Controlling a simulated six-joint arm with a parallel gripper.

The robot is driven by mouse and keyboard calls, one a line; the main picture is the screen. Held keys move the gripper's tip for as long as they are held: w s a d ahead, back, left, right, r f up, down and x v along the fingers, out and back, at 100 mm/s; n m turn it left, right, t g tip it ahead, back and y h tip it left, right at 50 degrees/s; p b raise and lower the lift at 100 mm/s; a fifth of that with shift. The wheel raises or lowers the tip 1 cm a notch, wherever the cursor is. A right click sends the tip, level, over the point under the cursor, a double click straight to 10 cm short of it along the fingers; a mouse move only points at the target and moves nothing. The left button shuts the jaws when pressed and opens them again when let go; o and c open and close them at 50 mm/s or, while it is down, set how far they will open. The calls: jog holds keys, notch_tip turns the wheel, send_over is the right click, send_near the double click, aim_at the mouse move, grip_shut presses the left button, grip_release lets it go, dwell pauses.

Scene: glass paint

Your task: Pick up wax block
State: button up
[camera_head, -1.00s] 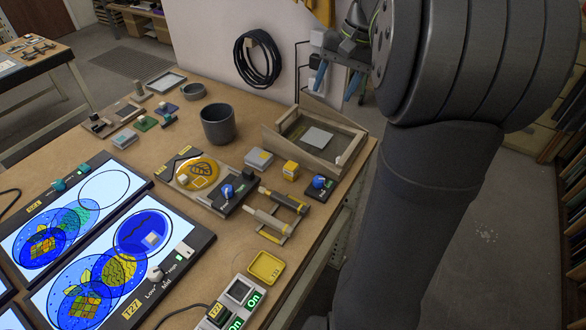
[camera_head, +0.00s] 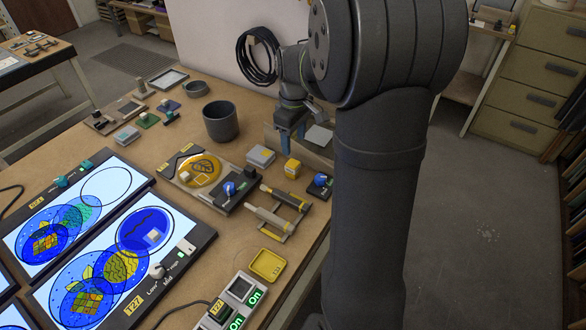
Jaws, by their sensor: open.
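A small yellow block (camera_head: 292,169), which looks like the wax block, stands on the brown table right of the middle. A pale grey block with a yellowish mark on top (camera_head: 261,156) sits just left of it. I cannot be sure which of the two is the wax.
A dark cup (camera_head: 221,124) stands to the left. A patterned panel (camera_head: 171,178), blue-knobbed pieces and yellow-and-grey handled tools (camera_head: 268,218) lie close in front. A yellow dish (camera_head: 267,264) and lit screens (camera_head: 110,262) fill the front. My arm covers the table's right edge.

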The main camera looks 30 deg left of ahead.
aim_at(293, 163)
jog(key=f, duration=0.9)
jog(key=shift+s+f, duration=0.1)
jog(key=shift+s, duration=0.15)
jog(key=shift+c, duration=0.3)
jog(key=c, duration=1)
